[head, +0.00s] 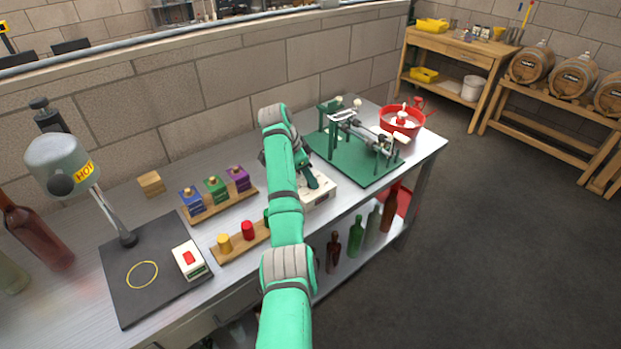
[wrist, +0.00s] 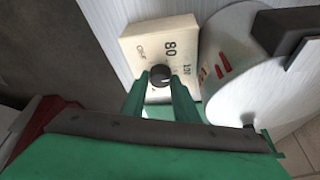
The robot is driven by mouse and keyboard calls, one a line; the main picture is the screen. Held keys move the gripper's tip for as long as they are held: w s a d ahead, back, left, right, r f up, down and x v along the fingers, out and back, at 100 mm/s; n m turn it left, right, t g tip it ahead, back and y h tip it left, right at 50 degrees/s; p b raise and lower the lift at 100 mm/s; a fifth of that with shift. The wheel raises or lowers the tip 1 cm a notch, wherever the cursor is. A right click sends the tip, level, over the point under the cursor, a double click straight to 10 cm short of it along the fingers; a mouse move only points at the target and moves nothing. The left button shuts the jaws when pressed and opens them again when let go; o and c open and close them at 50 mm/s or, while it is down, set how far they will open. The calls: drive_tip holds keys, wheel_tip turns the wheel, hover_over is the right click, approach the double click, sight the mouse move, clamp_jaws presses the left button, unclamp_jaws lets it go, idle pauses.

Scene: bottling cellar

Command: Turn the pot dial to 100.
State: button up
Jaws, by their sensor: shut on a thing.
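The pot dial is a small black knob (wrist: 160,75) on a cream box (wrist: 142,46) in the wrist view. The knob's exact setting is too small to read. My gripper (wrist: 161,82) has its two green fingers on either side of the knob, shut on it. In the head view the cream box (head: 321,193) sits on the bench, partly hidden by my arm, and my gripper (head: 312,180) is down at it. The knob is hidden there.
A pale round vessel (wrist: 228,60) with red marks stands close beside the box. In the head view, a green board (head: 366,172) with a metal rig and a red basin (head: 401,122) lie beyond. Coloured blocks on wooden strips (head: 240,244) are left of my arm.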

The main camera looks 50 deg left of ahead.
drive_tip(key=shift+a+m+h, duration=0.1)
drive_tip(key=shift+m+h, duration=0.2)
drive_tip(key=shift+m, duration=0.7)
drive_tip(key=o, duration=1)
drive_tip(key=shift+o, duration=0.2)
drive_tip(key=v, duration=1)
drive_tip(key=shift+r, duration=0.35)
drive_tip(key=shift+a, duration=0.2)
